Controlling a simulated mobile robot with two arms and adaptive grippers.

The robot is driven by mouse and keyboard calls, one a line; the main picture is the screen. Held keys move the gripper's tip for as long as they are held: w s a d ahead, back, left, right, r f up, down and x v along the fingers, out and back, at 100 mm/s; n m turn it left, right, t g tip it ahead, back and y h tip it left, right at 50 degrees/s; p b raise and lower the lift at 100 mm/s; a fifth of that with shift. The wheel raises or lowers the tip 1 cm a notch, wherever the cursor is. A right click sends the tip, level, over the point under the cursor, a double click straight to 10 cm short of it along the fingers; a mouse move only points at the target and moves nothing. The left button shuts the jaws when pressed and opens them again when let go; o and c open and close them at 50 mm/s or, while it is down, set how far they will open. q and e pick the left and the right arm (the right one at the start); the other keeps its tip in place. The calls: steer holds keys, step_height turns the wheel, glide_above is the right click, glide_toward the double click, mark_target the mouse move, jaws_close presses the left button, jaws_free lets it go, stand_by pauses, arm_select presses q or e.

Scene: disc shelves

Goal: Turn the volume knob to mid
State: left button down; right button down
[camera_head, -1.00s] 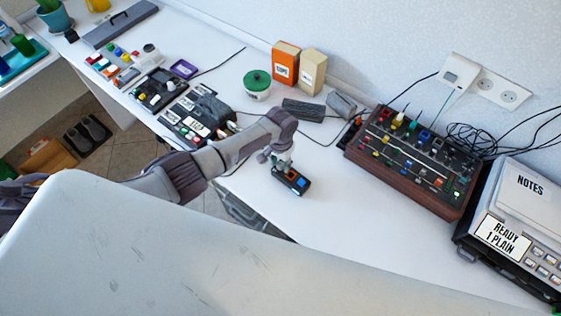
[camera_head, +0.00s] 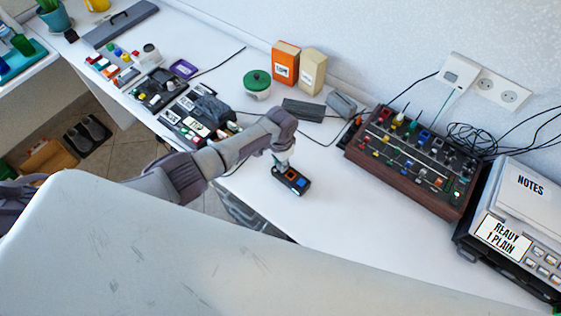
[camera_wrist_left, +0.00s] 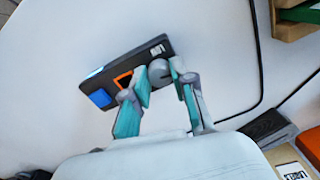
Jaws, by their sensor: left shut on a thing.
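A small black control box (camera_head: 299,187) lies on the white desk near its front edge. It carries a blue square button, an orange-edged button and a round grey knob (camera_wrist_left: 159,70). In the left wrist view the box (camera_wrist_left: 126,64) lies tilted across the upper middle. My left gripper (camera_wrist_left: 161,76) has its teal-padded fingers shut on the knob, one finger on each side. In the head view my left gripper (camera_head: 283,160) reaches down over the box's far end and hides the knob there. The knob's pointer and scale cannot be made out. My right gripper is not in view.
A wooden-sided mixer (camera_head: 400,180) and a grey machine labelled NOTES (camera_head: 520,200) stand to the right. A green-lidded tub (camera_head: 257,84), an orange box (camera_head: 285,65) and dark blocks stand behind. A black cable runs behind the control box. The desk to its right is clear.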

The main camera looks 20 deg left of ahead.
mark_target(280, 164)
arm_select(q)
steer(key=m, duration=0.4)
steer(key=shift+m, duration=0.3)
steer(key=m, duration=0.3)
steer(key=shift+m+b, duration=0.4)
steer(key=m, duration=0.4)
steer(key=shift+b, duration=0.4)
steer(key=shift+m+b, duration=0.3)
steer(key=shift+m, duration=1.3)
steer(key=c, duration=0.9)
jaws_free()
steer(key=shift+c, duration=0.2)
step_height(280, 164, up, 12)
